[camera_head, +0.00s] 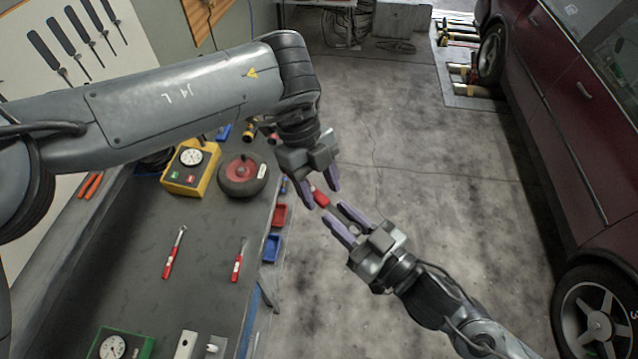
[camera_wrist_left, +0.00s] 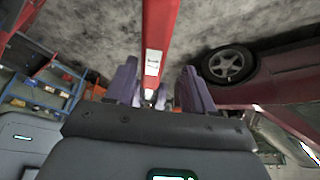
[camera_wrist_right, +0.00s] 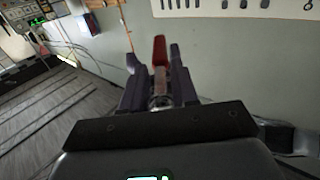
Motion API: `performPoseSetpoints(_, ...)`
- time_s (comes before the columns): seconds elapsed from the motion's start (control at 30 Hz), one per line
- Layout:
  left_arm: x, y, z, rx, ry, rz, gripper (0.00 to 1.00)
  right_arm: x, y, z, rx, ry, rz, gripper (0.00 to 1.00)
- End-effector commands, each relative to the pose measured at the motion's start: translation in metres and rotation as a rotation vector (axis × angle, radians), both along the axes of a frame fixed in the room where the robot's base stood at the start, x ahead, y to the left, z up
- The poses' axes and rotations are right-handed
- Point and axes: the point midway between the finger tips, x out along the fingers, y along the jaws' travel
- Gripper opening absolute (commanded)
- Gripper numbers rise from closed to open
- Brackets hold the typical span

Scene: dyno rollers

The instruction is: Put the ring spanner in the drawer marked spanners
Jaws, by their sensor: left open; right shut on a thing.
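A red-handled tool (camera_head: 320,197) is held in the air between my two grippers, to the right of the bench. Its head is hidden, so I cannot tell if it is the ring spanner. My right gripper (camera_head: 341,221) is shut on its metal part; the red end shows beyond the fingers in the right wrist view (camera_wrist_right: 160,50). My left gripper (camera_head: 321,192) is open, with the red handle (camera_wrist_left: 160,30) running between its fingers in the left wrist view. I cannot tell if they touch it. I cannot make out a drawer marked spanners.
Two more red-handled tools (camera_head: 174,253) (camera_head: 239,260) lie on the dark bench (camera_head: 205,290). A yellow gauge box (camera_head: 190,168), a wheel (camera_head: 243,174) and a green gauge box (camera_head: 118,345) also stand there. Red (camera_head: 279,215) and blue (camera_head: 271,248) bins hang along its edge. A car (camera_head: 570,130) stands right.

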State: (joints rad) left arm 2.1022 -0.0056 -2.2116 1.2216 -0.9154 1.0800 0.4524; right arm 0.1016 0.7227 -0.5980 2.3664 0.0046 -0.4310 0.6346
Motion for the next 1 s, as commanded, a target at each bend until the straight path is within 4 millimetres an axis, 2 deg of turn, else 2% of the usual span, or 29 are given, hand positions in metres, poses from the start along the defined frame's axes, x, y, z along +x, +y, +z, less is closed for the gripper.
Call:
performPoseSetpoints(0.03, 0.0001, 0.0, 0.0002, 0.0, 0.0, 0.0, 0.52, 0.0, 0.0, 0.0006, 0.001, -0.001, 0.0, 0.0)
performPoseSetpoints(0.37, 0.0002, -0.0003, 0.0004, -0.001, -0.001, -0.001, 0.01, -0.0005, 0.0005, 0.0007, 0.001, -0.002, 0.002, 0.0)
performPoseSetpoints(0.57, 0.0002, -0.0006, 0.0006, -0.001, -0.001, -0.001, 0.0, -0.0008, 0.0009, 0.0008, 0.001, -0.002, 0.003, 0.0)
performPoseSetpoints(0.6, 0.0003, -0.0007, 0.0009, -0.002, -0.001, 0.0, 0.0, -0.0009, 0.001, 0.0009, 0.001, -0.002, 0.003, 0.32)
performPoseSetpoints(0.77, 0.0003, -0.0005, 0.0008, -0.001, -0.001, -0.001, 0.0, -0.0008, 0.0008, 0.0008, 0.001, -0.002, 0.003, 0.56)
performPoseSetpoints(1.0, 0.0003, -0.0002, 0.0006, -0.001, -0.001, -0.001, 0.0, -0.0003, 0.0003, 0.0003, 0.001, -0.001, 0.001, 0.58)
